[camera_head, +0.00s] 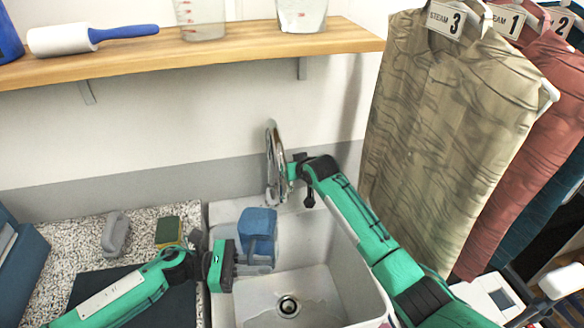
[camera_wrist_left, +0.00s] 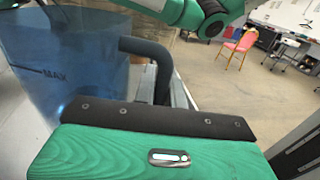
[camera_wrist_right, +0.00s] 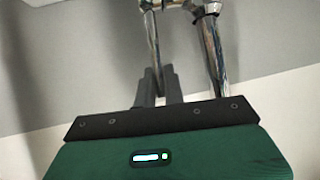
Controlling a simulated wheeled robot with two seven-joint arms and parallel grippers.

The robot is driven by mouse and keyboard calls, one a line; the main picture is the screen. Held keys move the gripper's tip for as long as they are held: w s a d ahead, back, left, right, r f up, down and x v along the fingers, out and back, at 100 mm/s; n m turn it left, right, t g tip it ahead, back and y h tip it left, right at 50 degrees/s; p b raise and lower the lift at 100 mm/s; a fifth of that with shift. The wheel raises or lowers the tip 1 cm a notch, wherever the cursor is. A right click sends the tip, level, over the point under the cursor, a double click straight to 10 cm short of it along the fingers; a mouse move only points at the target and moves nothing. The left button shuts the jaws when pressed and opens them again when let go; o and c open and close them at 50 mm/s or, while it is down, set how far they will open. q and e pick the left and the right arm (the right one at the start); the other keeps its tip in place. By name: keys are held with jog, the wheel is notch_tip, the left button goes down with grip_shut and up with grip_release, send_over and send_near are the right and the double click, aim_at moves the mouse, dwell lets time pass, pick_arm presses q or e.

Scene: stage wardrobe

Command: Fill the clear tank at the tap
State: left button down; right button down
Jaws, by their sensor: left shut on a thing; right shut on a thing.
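The clear tank (camera_head: 259,224) looks blue and see-through and stands upright in the sink below the tap. In the left wrist view the tank (camera_wrist_left: 60,95) carries a MAX line and a dark handle (camera_wrist_left: 150,52). My left gripper (camera_head: 241,262) is shut on the tank at its handle side. The chrome tap (camera_head: 271,150) rises behind the sink, and its pipes (camera_wrist_right: 212,50) show close in the right wrist view. My right gripper (camera_head: 292,172) is shut on the tap, apparently its lever; its fingers hide the exact grip. I cannot tell the water level.
The white sink (camera_head: 336,262) has a drain (camera_head: 288,306) and free room at its front. A sponge (camera_head: 168,232) and a grey-handled object (camera_head: 115,234) lie on the speckled counter. Hanging shirts (camera_head: 440,130) stand close to my right arm. A wooden shelf (camera_head: 200,50) runs above.

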jog(key=c, duration=1.5)
grip_release()
jog(key=shift+w, duration=0.1)
jog(key=v, duration=1.2)
